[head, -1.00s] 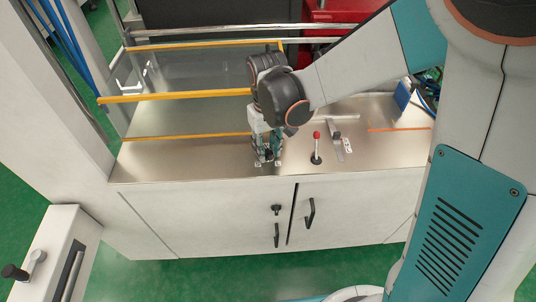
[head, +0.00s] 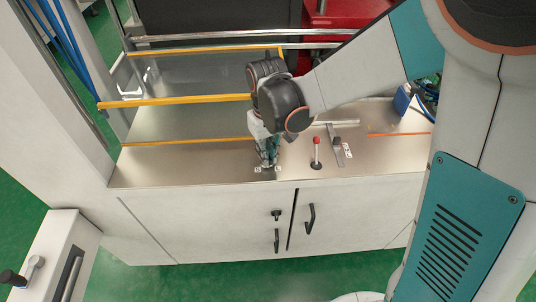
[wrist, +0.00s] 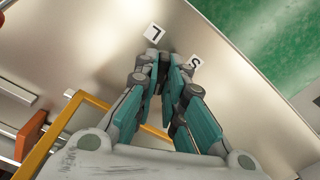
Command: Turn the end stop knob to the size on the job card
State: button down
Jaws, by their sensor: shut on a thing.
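My gripper (wrist: 167,64) points down at the steel table top, its teal fingers close together. It is shut on the end stop knob, which its fingertips hide in both views. In the wrist view, a white label reading L (wrist: 154,33) lies just beyond the fingertips, and one reading S (wrist: 194,63) lies to their right. In the head view, my gripper (head: 268,158) is low over the table's front edge. The knob's pointer cannot be made out. I cannot pick out a readable job card.
Right of my gripper stand a red-topped lever (head: 316,150) and a metal slide bar (head: 335,148) with a small label. Yellow rails (head: 180,98) cross the clear guard at left. A blue part (head: 403,98) with cables sits at the right. Cabinet doors (head: 200,222) are below.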

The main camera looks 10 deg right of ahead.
dwell(0.5)
jog(key=n, duration=0.4)
jog(key=shift+n, duration=0.6)
jog(key=n, duration=0.4)
jog(key=shift+n, duration=0.4)
